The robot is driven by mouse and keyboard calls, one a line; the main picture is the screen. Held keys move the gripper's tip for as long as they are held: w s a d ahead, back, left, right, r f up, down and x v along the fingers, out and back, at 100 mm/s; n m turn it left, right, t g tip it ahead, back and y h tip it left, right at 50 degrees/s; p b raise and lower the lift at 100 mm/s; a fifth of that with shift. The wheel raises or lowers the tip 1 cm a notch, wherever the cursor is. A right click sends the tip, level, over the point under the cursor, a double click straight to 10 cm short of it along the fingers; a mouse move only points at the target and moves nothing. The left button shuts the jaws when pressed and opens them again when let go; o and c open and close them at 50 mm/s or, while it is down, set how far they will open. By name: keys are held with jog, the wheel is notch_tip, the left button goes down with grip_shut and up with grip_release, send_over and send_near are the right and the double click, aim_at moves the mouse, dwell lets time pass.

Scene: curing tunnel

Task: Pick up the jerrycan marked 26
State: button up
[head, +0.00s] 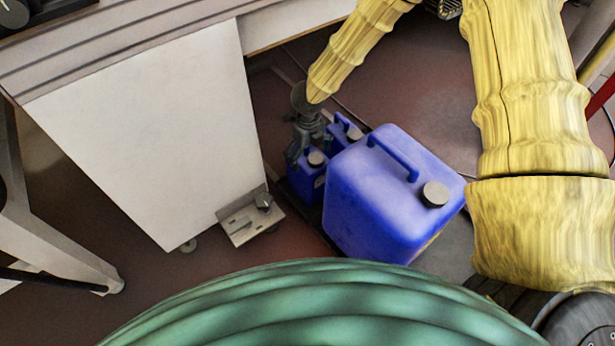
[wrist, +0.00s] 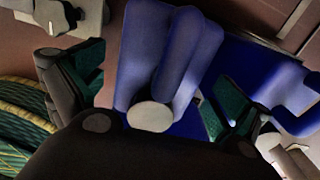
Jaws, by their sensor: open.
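All have dark grey caps and top handles. No number 26 can be read on any of them. My gripper (head: 306,148) is open and pointing down over the left small jerrycan. In the wrist view, a small blue jerrycan (wrist: 133,60) with its handle and pale cap lies between the two spread green-padded fingers of my gripper (wrist: 155,85). I cannot tell whether they touch it.
A white cabinet (head: 150,130) stands close left of the jerrycans. A small metal plate with a knob (head: 247,220) sits at its foot. The large jerrycan crowds the small ones on the right. A metal leg (head: 60,250) stands at far left. Reddish floor (head: 420,90) behind is clear.

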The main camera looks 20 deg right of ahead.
jog(key=shift+f, duration=0.5)
jog(key=shift+c, duration=0.2)
jog(key=c, duration=1.7)
jog(key=shift+r, duration=0.1)
jog(key=shift+c, duration=1)
jog(key=shift+r, duration=0.1)
